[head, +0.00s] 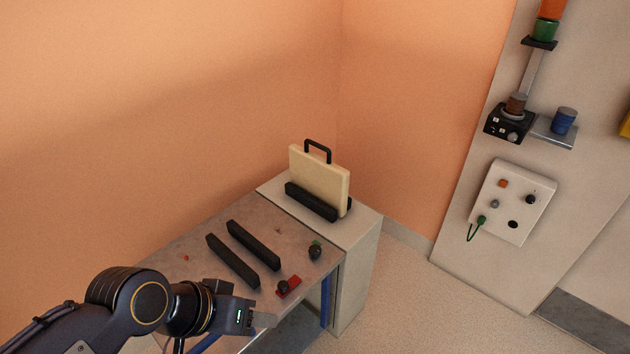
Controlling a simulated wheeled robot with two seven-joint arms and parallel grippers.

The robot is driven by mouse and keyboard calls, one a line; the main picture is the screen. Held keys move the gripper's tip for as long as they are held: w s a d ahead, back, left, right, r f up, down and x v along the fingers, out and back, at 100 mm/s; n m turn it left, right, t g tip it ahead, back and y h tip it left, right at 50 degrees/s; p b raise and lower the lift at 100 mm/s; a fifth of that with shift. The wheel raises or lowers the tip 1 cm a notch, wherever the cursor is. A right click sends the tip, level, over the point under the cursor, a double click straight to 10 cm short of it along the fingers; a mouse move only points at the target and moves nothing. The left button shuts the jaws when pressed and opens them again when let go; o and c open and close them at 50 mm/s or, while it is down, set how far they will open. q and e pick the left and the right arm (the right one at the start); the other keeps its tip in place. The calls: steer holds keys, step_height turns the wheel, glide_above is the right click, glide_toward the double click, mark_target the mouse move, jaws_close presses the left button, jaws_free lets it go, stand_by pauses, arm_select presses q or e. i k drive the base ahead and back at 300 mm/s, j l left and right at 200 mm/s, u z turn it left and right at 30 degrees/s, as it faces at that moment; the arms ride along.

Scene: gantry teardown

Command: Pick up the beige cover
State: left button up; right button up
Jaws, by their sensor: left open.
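The beige cover (319,180) is a flat upright panel with a black handle (318,149) on its top edge. It stands on a pale cabinet top at the far end of the bench, with a black bar (311,203) along its front foot. My left gripper (265,320) is at the lower left, over the near edge of the bench. It is open and well short of the cover, nearer to me. Its fingers show only in part. My right gripper is not in the head view.
The grey bench (196,243) bears two black bars (232,261), a red block with a black knob (288,287) and a small dark knob (315,251). The orange wall is close behind the cover. A wall panel with a white control box (513,201) stands right, beyond open floor (420,300).

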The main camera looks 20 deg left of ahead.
mark_target(325, 180)
steer(key=u, duration=1.2)
steer(key=i+l+u, duration=0.15)
steer(key=u, duration=0.3)
steer(key=l+u, duration=0.45)
steer(key=i+l+u, duration=0.1)
steer(key=l+u, duration=0.2)
steer(key=u, duration=0.15)
